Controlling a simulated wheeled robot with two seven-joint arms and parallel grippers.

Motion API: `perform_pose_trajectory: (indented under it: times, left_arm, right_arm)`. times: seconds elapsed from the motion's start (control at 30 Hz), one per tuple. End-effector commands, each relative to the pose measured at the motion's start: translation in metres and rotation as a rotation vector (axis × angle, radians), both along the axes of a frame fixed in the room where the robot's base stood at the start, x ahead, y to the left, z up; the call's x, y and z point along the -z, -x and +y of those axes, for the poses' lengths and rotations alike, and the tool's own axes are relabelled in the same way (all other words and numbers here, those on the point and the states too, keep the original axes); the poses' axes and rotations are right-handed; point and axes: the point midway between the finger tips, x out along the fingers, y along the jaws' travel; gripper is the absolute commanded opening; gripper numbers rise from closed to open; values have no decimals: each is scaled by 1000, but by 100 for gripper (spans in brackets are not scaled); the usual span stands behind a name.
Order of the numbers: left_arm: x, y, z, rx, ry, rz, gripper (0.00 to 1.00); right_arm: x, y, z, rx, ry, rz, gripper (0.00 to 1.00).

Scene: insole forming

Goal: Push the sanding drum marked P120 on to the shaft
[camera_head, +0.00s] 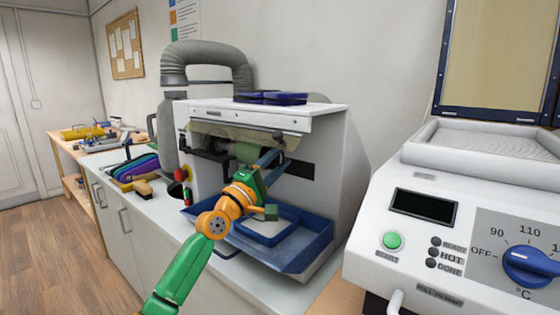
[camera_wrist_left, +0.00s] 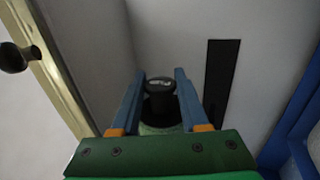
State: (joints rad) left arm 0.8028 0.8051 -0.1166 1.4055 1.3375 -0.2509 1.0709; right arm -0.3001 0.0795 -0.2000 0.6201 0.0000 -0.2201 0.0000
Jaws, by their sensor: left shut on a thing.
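A sanding machine (camera_head: 325,165) stands against the wall with its front open. A pale green drum (camera_head: 246,152) shows inside it, partly behind my gripper. My left gripper (camera_head: 271,158) reaches into the opening. In the left wrist view, its two blue fingers (camera_wrist_left: 160,98) are on either side of a dark round end piece (camera_wrist_left: 160,84) with a small pale mark. A greenish drum surface (camera_wrist_left: 160,129) shows behind that piece, between the fingers. The gripper is shut on the drum. I cannot read P120, and the shaft's fit in the drum is hidden. My right gripper is not in view.
A blue tray (camera_head: 312,247) sits below the opening. Dark blue pads (camera_head: 270,98) lie on the machine's top. A grey hose (camera_head: 205,52) rises behind. A white heated press (camera_head: 465,235) stands at right. Tools and coloured insoles (camera_head: 136,167) lie on the left bench.

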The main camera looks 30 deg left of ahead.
Motion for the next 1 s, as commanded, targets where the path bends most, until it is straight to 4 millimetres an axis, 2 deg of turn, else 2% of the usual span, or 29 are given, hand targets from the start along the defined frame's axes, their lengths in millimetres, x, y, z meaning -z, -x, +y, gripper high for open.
perform_pose_trajectory:
  times: [0.03,0.17,0.2,0.3,0.33,0.53,0.57,1.0]
  left_arm:
    - [-6,2,2,-7,1,-15,0]
    - [-7,2,3,-8,2,-17,0]
    - [-7,2,3,-8,2,-17,50]
    - [-6,2,3,-7,1,-15,77]
    - [-6,2,2,-7,1,-14,80]
    - [-4,1,2,-5,1,-9,80]
    - [-3,1,1,-4,0,-7,85]
    - [-2,1,1,-3,0,-5,85]
  right_arm:
    - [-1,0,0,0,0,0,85]
    - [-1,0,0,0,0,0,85]
    - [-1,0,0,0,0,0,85]
    - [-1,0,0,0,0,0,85]
    - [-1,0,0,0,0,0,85]
    - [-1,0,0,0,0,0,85]
    - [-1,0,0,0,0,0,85]
    - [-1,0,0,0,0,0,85]
